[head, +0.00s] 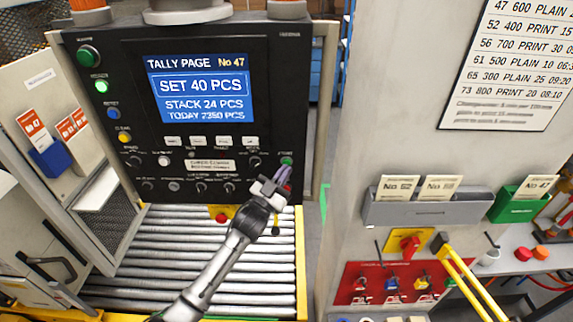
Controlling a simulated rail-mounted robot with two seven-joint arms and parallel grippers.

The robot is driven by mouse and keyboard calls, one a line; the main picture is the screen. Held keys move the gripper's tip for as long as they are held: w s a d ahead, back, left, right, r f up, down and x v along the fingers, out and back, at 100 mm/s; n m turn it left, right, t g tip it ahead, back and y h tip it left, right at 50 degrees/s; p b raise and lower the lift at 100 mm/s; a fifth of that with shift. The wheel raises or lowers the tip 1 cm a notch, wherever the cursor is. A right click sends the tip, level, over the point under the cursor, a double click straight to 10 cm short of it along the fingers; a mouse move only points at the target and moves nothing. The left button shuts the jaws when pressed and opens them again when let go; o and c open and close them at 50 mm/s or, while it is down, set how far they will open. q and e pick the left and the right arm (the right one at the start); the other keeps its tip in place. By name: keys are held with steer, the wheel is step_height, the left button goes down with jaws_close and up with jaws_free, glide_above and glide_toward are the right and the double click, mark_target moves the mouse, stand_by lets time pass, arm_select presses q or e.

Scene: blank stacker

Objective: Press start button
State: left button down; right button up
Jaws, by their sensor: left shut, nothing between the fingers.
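The control panel (222,120) stands upright above the roller conveyor, with a lit blue screen (200,90) reading "SET 40 PCS" and "STACK 24 PCS". A small green button (287,161) sits at its lower right; its label is too small to read. My left gripper (285,174) is shut and empty, its fingertips just below this green button. I cannot tell whether they touch it. A larger green button (88,57) is at the panel's top left, with a green lamp (101,86) below it. My right gripper is not in view.
A roller conveyor (190,245) runs below the panel. A red emergency-type knob (221,217) sits under the panel's lower edge. At right, a grey card holder (425,210) and a green bin (515,205) hang on the wall above a red board (395,285).

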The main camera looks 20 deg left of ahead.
arm_select(q)
steer(key=shift+w, duration=0.15)
steer(key=shift+w+a, duration=0.15)
steer(key=shift+w, duration=0.05)
stand_by(0.5)
